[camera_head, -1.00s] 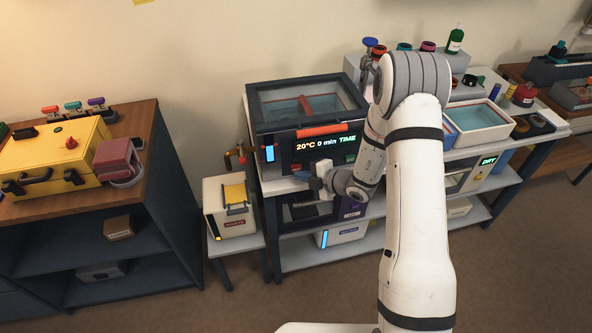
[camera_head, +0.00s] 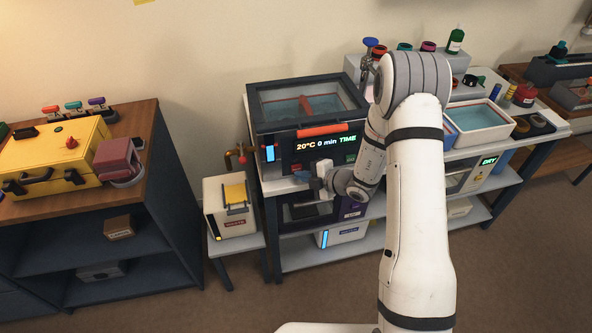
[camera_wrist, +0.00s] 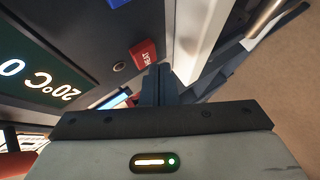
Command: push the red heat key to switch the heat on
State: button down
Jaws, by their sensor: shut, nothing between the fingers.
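The red heat key (camera_wrist: 143,53), lettered HEAT, shows in the wrist view on the dark front panel of the bath unit. My gripper (camera_wrist: 158,74) is shut and empty. Its fingertips are right beside the key's lower edge in that view; I cannot tell whether they touch it. In the head view my gripper (camera_head: 316,184) is in front of the unit's panel, below the display (camera_head: 326,143), which reads 20°C, 0 min, TIME.
A blue key (camera_wrist: 118,2) lies at the top edge of the wrist view. The bath unit's lid (camera_head: 305,100) is closed, with a red handle. A white box with a yellow top (camera_head: 230,205) stands to the left on a low stand.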

dwell(0.4)
jog(key=shift+w+a, duration=0.15)
jog(key=shift+w, duration=0.3)
jog(key=shift+s, duration=0.4)
jog(key=shift+s+d, duration=0.1)
jog(key=shift+d, duration=0.1)
jog(key=s, duration=0.2)
jog(key=s+d, duration=0.1)
jog(key=s, duration=0.2)
jog(key=shift+s+d, duration=0.25)
jog(key=shift+s, duration=0.05)
jog(key=shift+r, duration=0.1)
dwell(0.4)
